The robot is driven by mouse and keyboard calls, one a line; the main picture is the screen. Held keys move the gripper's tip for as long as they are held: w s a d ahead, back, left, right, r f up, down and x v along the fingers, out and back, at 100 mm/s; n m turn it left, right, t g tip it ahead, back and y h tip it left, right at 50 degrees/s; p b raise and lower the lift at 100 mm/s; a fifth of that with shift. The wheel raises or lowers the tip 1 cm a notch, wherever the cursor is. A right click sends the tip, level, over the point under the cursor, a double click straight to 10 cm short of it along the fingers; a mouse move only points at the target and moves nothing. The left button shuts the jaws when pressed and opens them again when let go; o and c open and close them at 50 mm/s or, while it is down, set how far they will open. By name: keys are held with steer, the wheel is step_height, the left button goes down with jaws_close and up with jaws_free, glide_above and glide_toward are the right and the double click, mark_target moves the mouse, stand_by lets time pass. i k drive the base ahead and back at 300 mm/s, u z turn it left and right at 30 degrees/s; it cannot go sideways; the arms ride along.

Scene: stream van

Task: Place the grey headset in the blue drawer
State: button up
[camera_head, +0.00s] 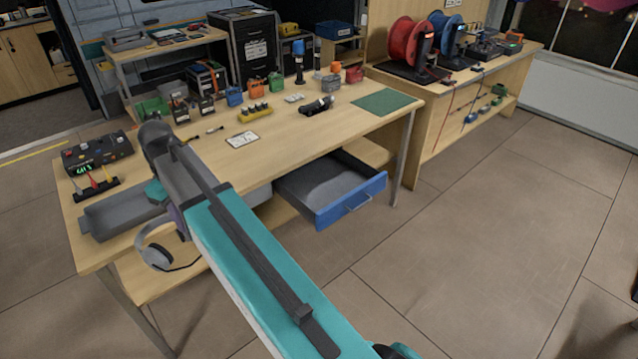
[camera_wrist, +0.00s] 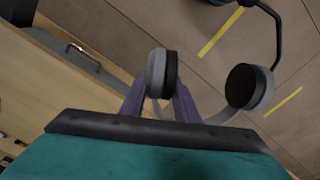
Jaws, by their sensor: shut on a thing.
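In the head view my arm hides most of the gripper (camera_head: 178,220). The blue drawer (camera_head: 352,203) is pulled out under the bench, right of my arm, and its visible inside looks empty. The headset is apart from the drawer.
The wooden bench (camera_head: 300,125) carries small tools, bins and a green mat (camera_head: 384,102). A second bench with red and blue spools stands at the right. The floor in front is clear.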

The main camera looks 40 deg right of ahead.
mark_target(326, 189)
steer(key=i, duration=0.95)
